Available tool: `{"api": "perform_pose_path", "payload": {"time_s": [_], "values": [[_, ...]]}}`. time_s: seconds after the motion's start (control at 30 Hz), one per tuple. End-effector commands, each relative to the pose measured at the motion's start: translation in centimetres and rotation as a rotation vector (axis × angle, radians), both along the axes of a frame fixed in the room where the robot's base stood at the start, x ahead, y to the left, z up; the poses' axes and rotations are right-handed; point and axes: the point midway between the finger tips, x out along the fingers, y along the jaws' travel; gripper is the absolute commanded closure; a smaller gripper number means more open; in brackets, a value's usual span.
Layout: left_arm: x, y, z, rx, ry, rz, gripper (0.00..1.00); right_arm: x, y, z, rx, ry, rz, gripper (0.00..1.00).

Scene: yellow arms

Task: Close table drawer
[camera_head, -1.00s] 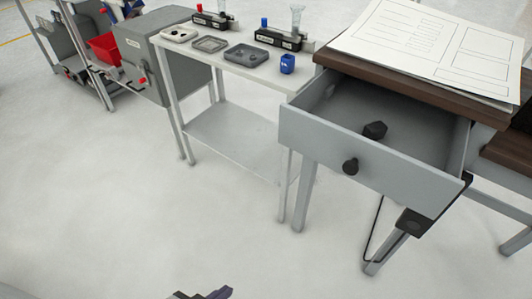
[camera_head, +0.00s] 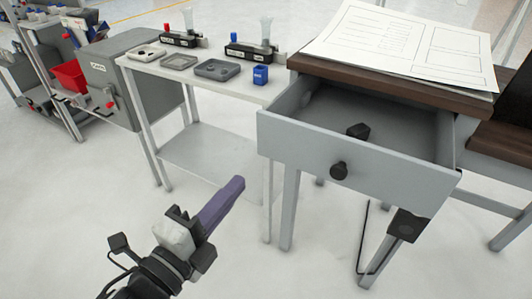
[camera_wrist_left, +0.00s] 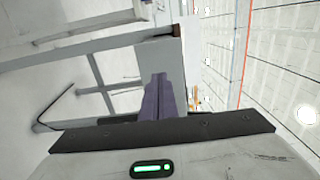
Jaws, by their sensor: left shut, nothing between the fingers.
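The table drawer (camera_head: 390,172) is grey with a black round knob (camera_head: 339,171) on its front. It is pulled out of the dark-topped table (camera_head: 390,86). A small black object (camera_head: 358,131) lies inside it. My left gripper (camera_head: 238,183) is shut and empty, with purple fingers pointing up and right, in front of and left of the drawer, apart from it. In the left wrist view the shut purple fingers (camera_wrist_left: 158,98) point toward the table's grey frame. My right gripper is not in view.
A grey box (camera_head: 135,80) and red bin (camera_head: 70,76) are farther left. Papers (camera_head: 405,42) lie on the tabletop. The floor in front is clear.

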Motion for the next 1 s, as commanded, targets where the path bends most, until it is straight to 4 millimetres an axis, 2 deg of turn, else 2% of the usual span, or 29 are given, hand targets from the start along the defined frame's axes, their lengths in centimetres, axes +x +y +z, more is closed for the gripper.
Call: {"api": "perform_pose_path", "payload": {"time_s": [0.5,0.7,1.0], "values": [[8.6,-5.8,0.0,-0.007,0.006,0.001,1.0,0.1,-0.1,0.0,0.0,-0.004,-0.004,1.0],[10.2,-6.9,-0.1,-0.006,0.008,0.001,1.0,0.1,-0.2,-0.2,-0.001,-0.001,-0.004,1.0],[10.6,-7.1,-0.1,-0.006,0.008,0.001,1.0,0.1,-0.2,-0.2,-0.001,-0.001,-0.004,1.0]]}}
